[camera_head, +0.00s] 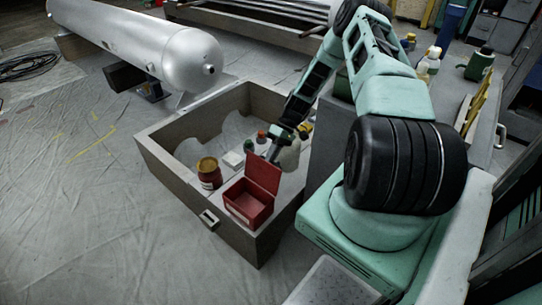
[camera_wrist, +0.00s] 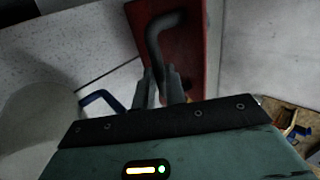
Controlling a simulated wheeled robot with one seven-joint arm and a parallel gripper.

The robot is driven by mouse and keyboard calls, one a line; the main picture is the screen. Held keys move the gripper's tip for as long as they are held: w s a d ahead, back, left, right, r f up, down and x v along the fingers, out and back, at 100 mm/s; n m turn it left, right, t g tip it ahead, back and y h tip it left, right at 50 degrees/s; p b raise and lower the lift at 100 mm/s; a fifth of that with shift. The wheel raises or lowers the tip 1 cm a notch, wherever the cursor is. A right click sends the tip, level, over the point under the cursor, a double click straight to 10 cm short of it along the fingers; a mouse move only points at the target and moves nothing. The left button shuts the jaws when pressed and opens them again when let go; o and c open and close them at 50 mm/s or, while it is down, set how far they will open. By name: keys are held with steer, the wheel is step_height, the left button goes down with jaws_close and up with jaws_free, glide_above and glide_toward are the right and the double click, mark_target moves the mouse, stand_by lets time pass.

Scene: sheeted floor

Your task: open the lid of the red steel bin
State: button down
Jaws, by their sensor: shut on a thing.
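The red steel bin (camera_head: 247,204) stands inside a large grey box, near its front right corner. Its red lid (camera_head: 264,173) is raised on the far side, roughly upright, and the inside of the bin shows. My gripper (camera_head: 274,155) is at the lid's upper edge. In the wrist view the lid (camera_wrist: 186,60) is a red panel with a dark bent handle (camera_wrist: 154,45). There my gripper (camera_wrist: 160,88) has its fingers closed together at the handle's lower end. The exact grip between the fingers is partly hidden.
The grey box's walls (camera_head: 172,177) surround the bin. A silver tank (camera_head: 150,45) lies at the back left.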

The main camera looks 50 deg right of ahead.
steer(key=shift+s+d+f, duration=0.2)
steer(key=shift+d+f, duration=0.35)
steer(key=shift+d, duration=0.05)
steer(key=c, duration=1.5)
jaws_free()
steer(key=shift+f, duration=0.1)
steer(key=shift+o, duration=0.2)
steer(key=shift+w+r, duration=0.15)
steer(key=shift+r, duration=0.2)
steer(key=p+v, duration=0.2)
steer(key=v, duration=1.5)
steer(key=shift+r, duration=0.2)
steer(key=shift+a, duration=0.1)
